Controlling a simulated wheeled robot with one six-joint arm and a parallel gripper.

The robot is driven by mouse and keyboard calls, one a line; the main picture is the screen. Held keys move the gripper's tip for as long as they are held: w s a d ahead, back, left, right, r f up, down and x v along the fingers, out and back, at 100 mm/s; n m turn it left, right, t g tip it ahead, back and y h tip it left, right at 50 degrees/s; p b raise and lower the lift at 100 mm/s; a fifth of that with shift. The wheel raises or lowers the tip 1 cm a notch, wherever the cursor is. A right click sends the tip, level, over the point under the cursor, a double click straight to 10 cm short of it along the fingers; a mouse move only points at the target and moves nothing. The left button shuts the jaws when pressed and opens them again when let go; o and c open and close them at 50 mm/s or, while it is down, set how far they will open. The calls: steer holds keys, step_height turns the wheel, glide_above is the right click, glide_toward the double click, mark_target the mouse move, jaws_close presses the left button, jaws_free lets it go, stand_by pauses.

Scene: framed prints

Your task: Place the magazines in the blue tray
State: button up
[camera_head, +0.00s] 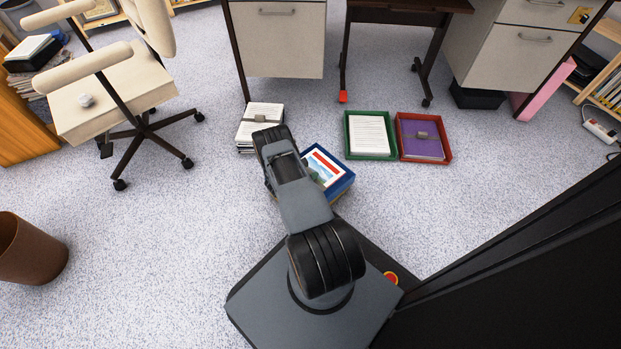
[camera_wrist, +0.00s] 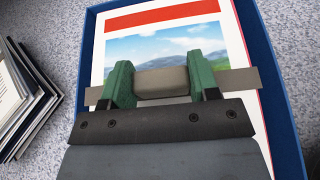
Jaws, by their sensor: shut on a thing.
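A magazine (camera_wrist: 160,48) with a red band and a landscape picture lies within the rim of the blue tray (camera_wrist: 270,70). A grey strap with a raised grey block crosses its cover. My gripper (camera_wrist: 160,82) has its green fingers shut on that block, one at each side. In the head view the magazine (camera_head: 322,163) and the blue tray (camera_head: 344,187) show partly behind my arm. I cannot tell whether the magazine rests on the tray's bottom. Another stack of magazines (camera_head: 246,132), with a grey block on top, stands on the carpet left of the tray.
A green tray (camera_head: 347,140) with white papers and a red tray (camera_head: 447,143) with a purple book stand right of the blue tray. Desks (camera_head: 278,45) stand behind. A wheeled chair (camera_head: 110,95) and a brown bin (camera_head: 30,250) are at left. Carpet between is clear.

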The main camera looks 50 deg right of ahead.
steer(key=shift+s+d+f, duration=0.1)
steer(key=shift+d+f, duration=0.1)
steer(key=shift+f, duration=0.1)
steer(key=shift+d+f+b, duration=0.15)
steer(key=shift+f+b, duration=0.85)
steer(key=shift+f, duration=0.6)
steer(key=shift+f, duration=0.1)
steer(key=o, duration=1.3)
steer(key=shift+s+f, duration=0.1)
steer(key=shift+o, duration=0.2)
